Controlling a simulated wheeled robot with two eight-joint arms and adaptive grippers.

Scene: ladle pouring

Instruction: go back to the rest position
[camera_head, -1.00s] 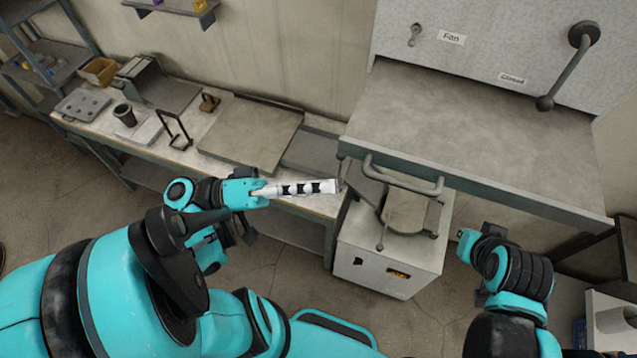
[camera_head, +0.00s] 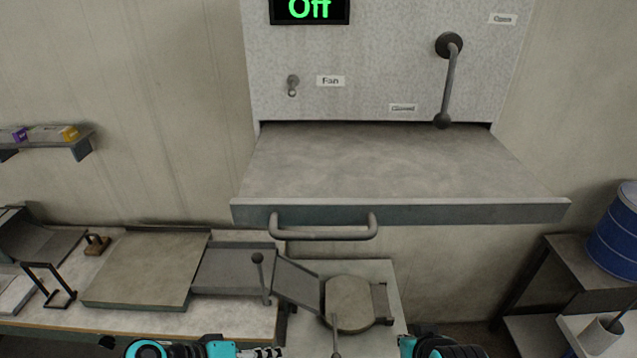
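My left arm enters along the bottom edge, left of centre. Its gripper (camera_head: 262,352) shows only as a thin black-and-white strip, partly cut off by the frame, so its opening cannot be judged. My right arm shows at the bottom right of centre as a black and teal part (camera_head: 432,346). Its fingertips cannot be made out. No object can be seen held in either hand.
A large grey machine (camera_head: 375,60) with a display reading "Off" stands ahead; its shelf (camera_head: 390,165) and front handle (camera_head: 325,232) jut out. Below are a small device with a round lid (camera_head: 350,304) and a workbench (camera_head: 230,318). A blue drum (camera_head: 616,235) stands at right.

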